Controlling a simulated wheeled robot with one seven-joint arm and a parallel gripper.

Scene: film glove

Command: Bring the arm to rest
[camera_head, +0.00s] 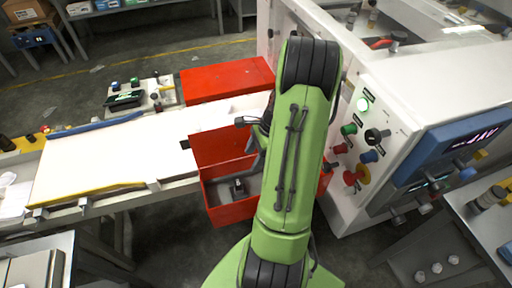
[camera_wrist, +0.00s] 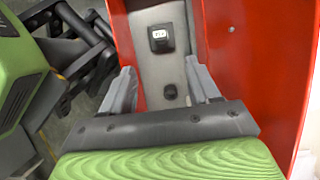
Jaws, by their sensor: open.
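My arm (camera_head: 290,170) is green with black joints and stands bent in the middle of the head view, in front of the red bins. My gripper (camera_wrist: 163,88) is open in the wrist view, its two grey fingers wide apart with nothing between them. It points down into an open red bin (camera_wrist: 240,60) with a grey floor. A small black item (camera_wrist: 161,38) with a white label lies on that floor, beyond the fingertips. In the head view my gripper is mostly hidden behind the arm.
The red bin (camera_head: 222,213) stands beside a white conveyor (camera_head: 110,158), with another red box (camera_head: 225,78) behind. A white machine with buttons and a blue-framed screen (camera_head: 465,145) stands close on the right. A grey table (camera_head: 480,225) is at lower right. Open floor lies at the back left.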

